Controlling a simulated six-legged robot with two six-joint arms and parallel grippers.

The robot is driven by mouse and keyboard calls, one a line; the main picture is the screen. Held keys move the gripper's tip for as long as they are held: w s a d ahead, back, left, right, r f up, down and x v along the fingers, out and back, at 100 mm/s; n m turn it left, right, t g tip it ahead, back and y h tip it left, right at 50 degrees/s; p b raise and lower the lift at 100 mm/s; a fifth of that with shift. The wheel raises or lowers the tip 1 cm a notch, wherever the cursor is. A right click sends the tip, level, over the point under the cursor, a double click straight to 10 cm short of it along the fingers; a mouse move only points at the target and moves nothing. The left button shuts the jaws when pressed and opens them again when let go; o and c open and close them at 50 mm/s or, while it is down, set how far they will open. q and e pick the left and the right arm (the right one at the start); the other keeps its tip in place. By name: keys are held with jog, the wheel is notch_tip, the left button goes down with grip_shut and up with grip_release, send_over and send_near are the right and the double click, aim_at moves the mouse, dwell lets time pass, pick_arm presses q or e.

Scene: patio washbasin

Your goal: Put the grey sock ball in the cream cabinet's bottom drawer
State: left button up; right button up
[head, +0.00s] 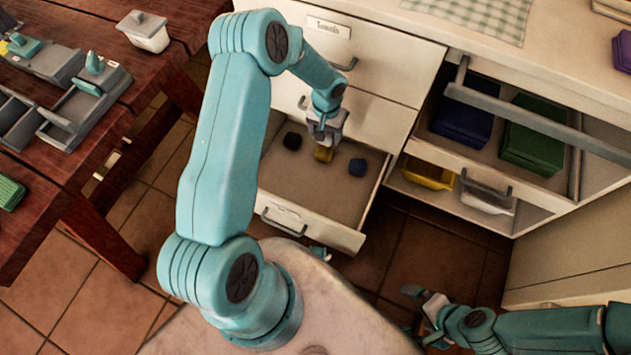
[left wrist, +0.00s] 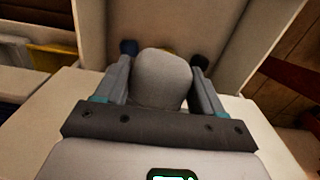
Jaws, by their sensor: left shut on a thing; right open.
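The grey sock ball (left wrist: 162,80) is between the fingers of my left gripper (left wrist: 158,85) in the left wrist view. In the head view my left gripper (head: 326,130) hangs over the cream cabinet's open bottom drawer (head: 312,232), shut on the ball, which is hard to tell from the grey fingers there. The drawer holds a black sock ball (head: 292,141), a yellow one (head: 323,154), partly hidden under my gripper, and a dark blue one (head: 357,168). My right gripper (head: 425,308) is open and empty, low at the right.
The drawers above (head: 375,70) are closed. At the right, an open compartment holds folded blue (head: 462,122) and green towels (head: 533,138), with a yellow bin (head: 428,174) and a white bin (head: 485,198) below. A wooden table (head: 60,150) with trays stands at the left.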

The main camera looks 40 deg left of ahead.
pick_arm(q)
jog(key=shift+n, duration=0.9)
jog(key=s+a+f+b, duration=0.1)
jog(key=a+f+b, duration=0.1)
jog(key=f, duration=0.9)
jog(key=s+a+f+b, duration=0.2)
jog(key=f+b, duration=0.3)
jog(key=f, duration=0.6)
jog(key=s+a+f+b, duration=0.2)
jog(key=a+f+b, duration=0.1)
jog(key=f, duration=0.8)
jog(key=shift+s+f+b, duration=0.1)
jog(key=shift+f+b, duration=0.15)
jog(key=shift+b, duration=0.2)
notch_tip(320, 180, down, 5)
jog(key=shift+r+b, duration=0.15)
jog(key=shift+b, duration=0.95)
jog(key=shift+r, duration=0.1)
jog(key=shift+f, duration=0.2)
jog(key=o, duration=1)
jog(key=shift+o, duration=0.2)
jog(key=shift+r, duration=0.15)
